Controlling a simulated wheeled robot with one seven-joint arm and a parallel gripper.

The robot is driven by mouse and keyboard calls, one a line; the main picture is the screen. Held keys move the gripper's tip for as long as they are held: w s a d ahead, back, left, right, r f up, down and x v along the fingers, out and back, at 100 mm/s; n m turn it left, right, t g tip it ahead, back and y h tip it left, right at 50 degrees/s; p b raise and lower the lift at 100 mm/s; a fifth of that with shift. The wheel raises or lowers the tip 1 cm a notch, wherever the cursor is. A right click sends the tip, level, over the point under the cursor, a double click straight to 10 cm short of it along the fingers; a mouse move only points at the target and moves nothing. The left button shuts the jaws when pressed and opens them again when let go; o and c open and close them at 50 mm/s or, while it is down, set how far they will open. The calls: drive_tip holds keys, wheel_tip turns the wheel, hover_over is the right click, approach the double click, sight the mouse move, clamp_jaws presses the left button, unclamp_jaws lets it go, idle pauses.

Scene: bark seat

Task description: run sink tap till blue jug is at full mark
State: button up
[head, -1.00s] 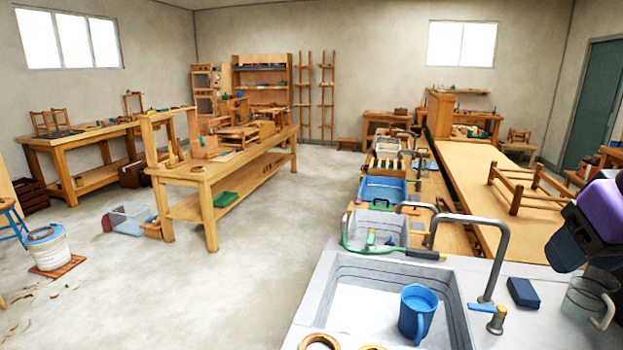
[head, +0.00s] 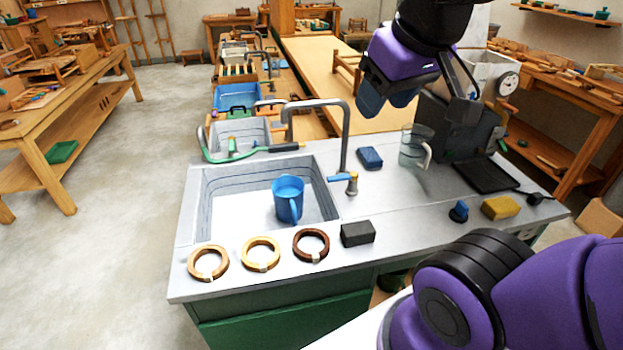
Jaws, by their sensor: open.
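The blue jug (head: 287,202) stands upright in the near sink basin (head: 238,213), its handle toward me. The water level inside and any full mark cannot be made out. The tap (head: 346,138) arches from behind the basin's right side, with a blue lever and brass-coloured valve (head: 351,183) at its foot. No stream of water shows. My gripper (head: 386,100) hangs in the air above the back of the counter, right of the tap and apart from the jug. Its dark blue fingers hold nothing that I can see.
Three wooden rings (head: 261,253) and a black block (head: 358,234) lie along the counter's front. A blue sponge (head: 369,158), a clear jug (head: 413,150), a dark machine (head: 462,135) and a yellow sponge (head: 501,207) stand to the right. A second basin (head: 240,135) lies behind.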

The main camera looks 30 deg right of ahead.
drive_tip(key=w+d+f+n+g, duration=0.2)
drive_tip(key=w+f+n, duration=0.15)
drive_tip(key=w, duration=0.75)
drive_tip(key=n+g, duration=0.3)
drive_tip(key=n, duration=0.8)
hover_over(335, 177)
wheel_tip(335, 177, down, 22)
drive_tip(key=f, duration=0.1)
wheel_tip(335, 177, down, 11)
drive_tip(key=shift+a+r, duration=0.1)
drive_tip(key=shift+r, duration=0.1)
drive_tip(key=shift+c, duration=0.5)
